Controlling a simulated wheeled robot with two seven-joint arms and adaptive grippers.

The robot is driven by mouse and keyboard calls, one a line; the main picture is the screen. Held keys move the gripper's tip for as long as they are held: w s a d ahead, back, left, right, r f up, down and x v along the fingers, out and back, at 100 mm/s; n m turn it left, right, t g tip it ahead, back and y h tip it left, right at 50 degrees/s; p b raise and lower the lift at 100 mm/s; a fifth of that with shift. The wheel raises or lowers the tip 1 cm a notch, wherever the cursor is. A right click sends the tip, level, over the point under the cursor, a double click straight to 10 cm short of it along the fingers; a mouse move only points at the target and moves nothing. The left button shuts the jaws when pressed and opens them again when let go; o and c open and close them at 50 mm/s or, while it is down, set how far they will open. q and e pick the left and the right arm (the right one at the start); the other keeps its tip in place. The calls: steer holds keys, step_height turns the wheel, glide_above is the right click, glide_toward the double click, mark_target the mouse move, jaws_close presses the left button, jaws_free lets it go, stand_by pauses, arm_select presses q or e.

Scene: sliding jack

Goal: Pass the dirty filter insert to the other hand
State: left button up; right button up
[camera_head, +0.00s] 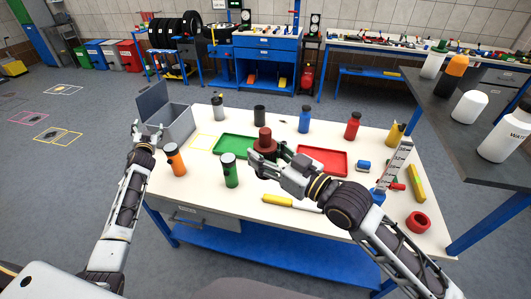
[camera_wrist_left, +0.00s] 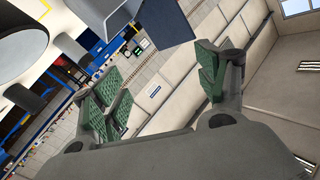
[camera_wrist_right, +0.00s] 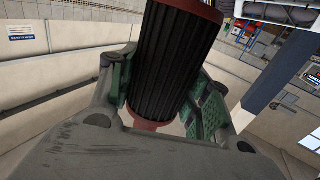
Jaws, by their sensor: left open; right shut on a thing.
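The dirty filter insert (camera_wrist_right: 168,62) is a dark pleated cylinder with red end caps. My right gripper (camera_wrist_right: 168,95) is shut around its pleated side in the right wrist view. In the head view, the insert (camera_head: 265,135) shows its reddish top above my right gripper (camera_head: 262,154), over the middle of the table between the green and red trays. My left gripper (camera_head: 149,133) is open and empty at the table's left end, by the grey box. Its spread fingers also show in the left wrist view (camera_wrist_left: 162,85), with nothing between them.
The grey box (camera_head: 182,127) has its lid up. A green tray (camera_head: 233,155) and a red tray (camera_head: 340,172) lie on the white table (camera_head: 195,180). Orange (camera_head: 175,160) and green (camera_head: 230,172) bottles stand in front. Several other bottles line the back.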

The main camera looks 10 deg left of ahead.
arm_select(q)
steer(key=s+a+f+n+g+y, duration=0.1)
steer(key=s+a+f+n+g, duration=0.35)
steer(key=s+f, duration=0.45)
steer(key=s+a+f+n+g, duration=0.35)
steer(key=s+a+f, duration=0.25)
steer(key=s+f, duration=0.35)
steer(key=s+d+f+n+g+h, duration=0.1)
steer(key=s+f+n+g, duration=0.15)
steer(key=s+f, duration=1.1)
steer(key=s+d+f+m+g+h, duration=0.1)
steer(key=s+d+f+m+h, duration=0.3)
steer(key=d+f, duration=0.8)
steer(key=s+d+f+m+g+h, duration=0.1)
steer(key=s+d+f+m, duration=0.35)
steer(key=d+f, duration=0.8)
steer(key=s+d+f+m+h, duration=0.2)
steer(key=s+d+f+m, duration=0.1)
steer(key=s+d, duration=0.6)
steer(key=s+d+f+m+g+h, duration=0.1)
steer(key=s+d+f, duration=0.5)
steer(key=d, duration=1.1)
steer(key=s+m+h, duration=0.1)
steer(key=s, duration=0.2)
steer(key=shift+m, duration=0.4)
